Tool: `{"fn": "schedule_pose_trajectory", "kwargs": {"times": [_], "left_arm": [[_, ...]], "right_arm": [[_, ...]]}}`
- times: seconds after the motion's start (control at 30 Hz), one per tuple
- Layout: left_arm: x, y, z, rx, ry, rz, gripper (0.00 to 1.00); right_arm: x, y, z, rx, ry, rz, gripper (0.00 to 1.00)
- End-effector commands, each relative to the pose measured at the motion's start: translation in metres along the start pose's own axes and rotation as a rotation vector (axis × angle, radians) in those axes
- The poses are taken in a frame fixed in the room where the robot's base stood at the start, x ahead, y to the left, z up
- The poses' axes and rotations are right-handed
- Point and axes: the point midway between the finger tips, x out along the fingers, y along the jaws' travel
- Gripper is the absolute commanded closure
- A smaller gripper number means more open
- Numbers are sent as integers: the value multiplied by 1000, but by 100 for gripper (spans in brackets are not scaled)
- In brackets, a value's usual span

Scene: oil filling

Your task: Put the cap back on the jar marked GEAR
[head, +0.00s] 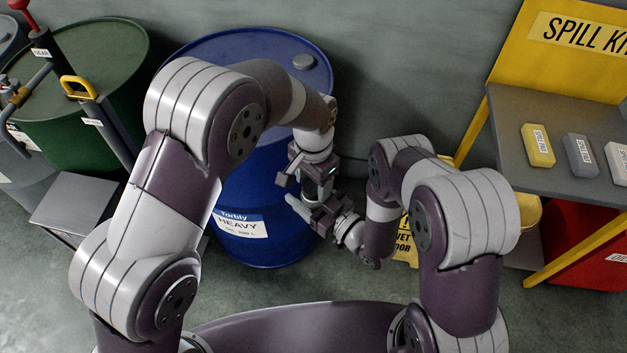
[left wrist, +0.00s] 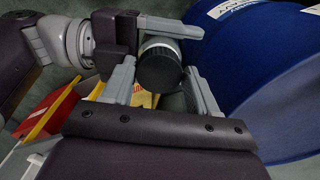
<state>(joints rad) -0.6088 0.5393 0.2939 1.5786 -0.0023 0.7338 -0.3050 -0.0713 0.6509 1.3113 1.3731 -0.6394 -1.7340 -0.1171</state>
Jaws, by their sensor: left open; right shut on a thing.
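In the left wrist view, a black, ridged round cap (left wrist: 160,67) faces the camera, with a pale cylindrical body, likely the jar (left wrist: 158,42), just behind it. I cannot tell whether the cap is seated on it, and no GEAR marking is readable. My right gripper (left wrist: 150,28) comes in from the left and is shut on the pale body. My left gripper (left wrist: 163,85) is open, with one finger on each side of the cap; contact is unclear. In the head view my left gripper (head: 314,186) and right gripper (head: 303,207) meet, hiding the jar and cap.
A blue drum (head: 262,215) labelled HEAVY stands right behind my grippers. A green drum (head: 75,135) is at the left. A grey shelf (head: 560,172) with spill pads (head: 538,145) and a yellow wet-floor sign (head: 404,245) are at the right.

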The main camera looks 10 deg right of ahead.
Motion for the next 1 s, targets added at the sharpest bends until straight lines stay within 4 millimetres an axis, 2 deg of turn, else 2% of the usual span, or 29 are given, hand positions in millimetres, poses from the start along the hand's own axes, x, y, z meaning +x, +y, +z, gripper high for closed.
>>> {"fn": "schedule_pose_trajectory", "kwargs": {"times": [0.2,0.4,1.0], "left_arm": [[-42,1,-2,1,7,1,21],[-66,0,-1,1,5,0,21],[-70,-1,-1,-1,4,-1,21]], "right_arm": [[0,0,2,1,-7,1,100],[0,0,2,2,-7,1,100],[0,0,2,2,-6,2,100]]}}
